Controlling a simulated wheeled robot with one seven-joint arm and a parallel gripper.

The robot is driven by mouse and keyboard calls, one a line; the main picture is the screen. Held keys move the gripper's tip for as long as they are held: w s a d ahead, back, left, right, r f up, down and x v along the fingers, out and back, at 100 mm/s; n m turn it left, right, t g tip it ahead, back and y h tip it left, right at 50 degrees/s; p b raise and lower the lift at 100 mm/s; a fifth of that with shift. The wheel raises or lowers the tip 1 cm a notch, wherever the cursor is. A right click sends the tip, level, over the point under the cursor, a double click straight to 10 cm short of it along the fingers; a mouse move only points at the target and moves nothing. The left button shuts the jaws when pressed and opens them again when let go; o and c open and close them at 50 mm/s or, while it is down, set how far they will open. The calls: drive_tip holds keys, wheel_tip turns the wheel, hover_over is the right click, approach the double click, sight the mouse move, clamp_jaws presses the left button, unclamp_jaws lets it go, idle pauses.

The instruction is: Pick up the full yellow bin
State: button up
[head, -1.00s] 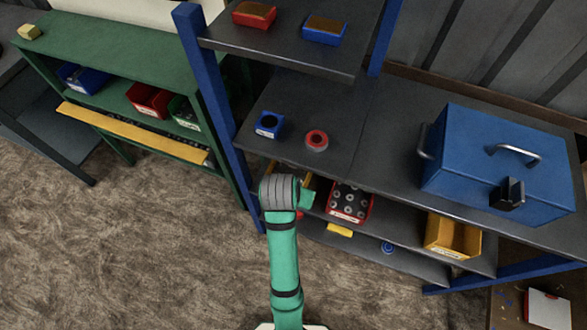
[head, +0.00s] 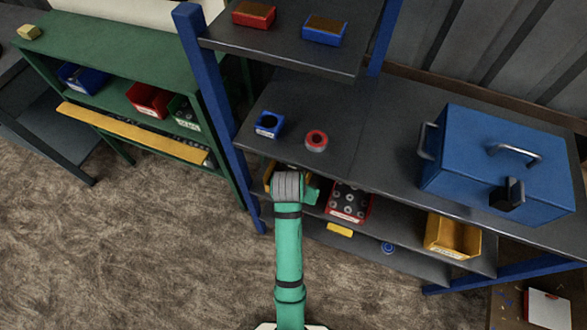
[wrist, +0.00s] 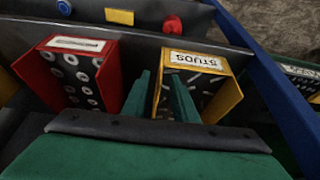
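The full yellow bin (wrist: 211,82), labelled STUDS and holding many small metal studs, stands on the shelf under the worktop. In the head view only part of the yellow bin (head: 269,178) shows beside my arm. My gripper (wrist: 162,76) reaches to it, with two green fingers parted. One finger is outside the bin's left wall and the other appears to be inside the bin, with the wall between them. A gap seems to show between fingers and wall. In the head view my gripper is mostly hidden by my wrist.
A red bin of nuts (wrist: 72,75) stands close left of the yellow bin. A second, seemingly empty yellow bin (head: 453,236) is further right on the shelf. The worktop (head: 385,130) overhangs above, and a blue post (head: 225,130) rises at the left.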

drive_tip(key=shift+x, duration=0.85)
clamp_jaws()
drive_tip(key=shift+w+r, duration=0.1)
drive_tip(key=shift+r, duration=0.05)
idle(0.7)
